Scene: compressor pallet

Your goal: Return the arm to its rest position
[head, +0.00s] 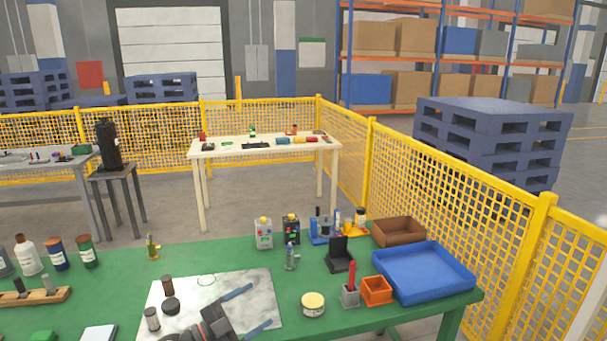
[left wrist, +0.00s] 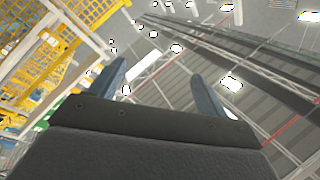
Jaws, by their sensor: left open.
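My left gripper (head: 262,303) is at the front of the green table, over the grey-white marbled sheet (head: 253,285). Its two blue-grey fingers are spread apart with nothing between them. In the left wrist view the open fingers (left wrist: 159,70) point away from the table, with the roof structure and bright lamps behind them and yellow mesh at the left. My right gripper and right arm are not in view.
On the green table (head: 215,258), a dark jar (head: 171,306) and small bottles stand left of the gripper, and a cream tin (head: 313,304) stands right. A blue tray (head: 424,270), orange bin (head: 376,290) and brown box (head: 398,231) fill the right end. Yellow fencing (head: 450,200) runs behind.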

